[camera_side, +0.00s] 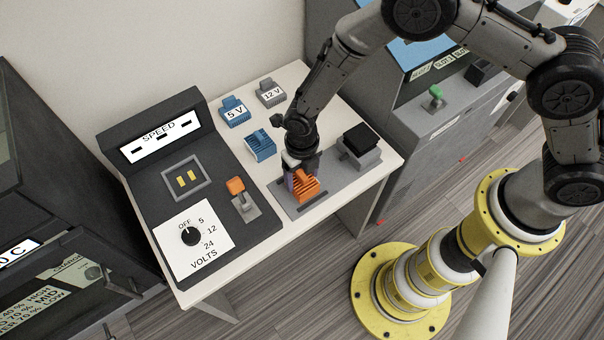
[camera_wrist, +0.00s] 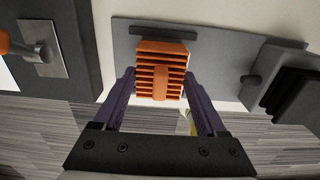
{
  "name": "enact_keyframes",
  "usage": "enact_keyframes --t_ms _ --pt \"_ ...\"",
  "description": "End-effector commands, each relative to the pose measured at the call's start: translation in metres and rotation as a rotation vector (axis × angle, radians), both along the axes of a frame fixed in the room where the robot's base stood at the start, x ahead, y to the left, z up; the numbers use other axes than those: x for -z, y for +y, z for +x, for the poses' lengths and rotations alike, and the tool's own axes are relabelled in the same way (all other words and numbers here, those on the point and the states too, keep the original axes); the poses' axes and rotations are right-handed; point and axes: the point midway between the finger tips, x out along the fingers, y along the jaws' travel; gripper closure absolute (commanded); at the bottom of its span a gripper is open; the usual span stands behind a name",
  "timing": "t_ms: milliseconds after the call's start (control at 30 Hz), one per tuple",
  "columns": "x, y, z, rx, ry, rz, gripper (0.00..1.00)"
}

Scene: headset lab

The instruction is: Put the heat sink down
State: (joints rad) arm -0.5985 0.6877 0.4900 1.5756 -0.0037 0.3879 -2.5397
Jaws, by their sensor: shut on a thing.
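The orange finned heat sink (camera_side: 307,185) is held between the purple fingers of my gripper (camera_side: 300,170). In the wrist view the heat sink (camera_wrist: 161,65) sits between the two fingertips of my gripper (camera_wrist: 161,80), its fins facing the camera. It is over the grey plate (camera_side: 291,208) at the table's front right, which also shows in the wrist view (camera_wrist: 215,55). I cannot tell whether its underside touches the plate. My fingers and wrist hide part of it in the side view.
A black-topped press block (camera_side: 359,147) stands right of the heat sink. A blue finned block (camera_side: 260,144), a blue "5 V" block (camera_side: 235,111) and a grey "12 V" block (camera_side: 270,92) stand behind. The speed-and-volts console (camera_side: 215,205) with an orange-knobbed lever (camera_side: 237,187) is left.

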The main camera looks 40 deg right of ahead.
Motion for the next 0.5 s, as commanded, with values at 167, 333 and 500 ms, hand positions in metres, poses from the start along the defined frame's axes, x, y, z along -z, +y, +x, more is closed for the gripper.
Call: enact_keyframes --t_ms 167,333,500 --pt "0.0028 -0.0001 -0.0002 0.0 0.0 0.0 0.13" --pt "0.0026 -0.0001 -0.0002 0.0 0.0 0.0 0.0" --pt "0.0012 0.0 0.0 0.0 0.0 0.0 0.0"
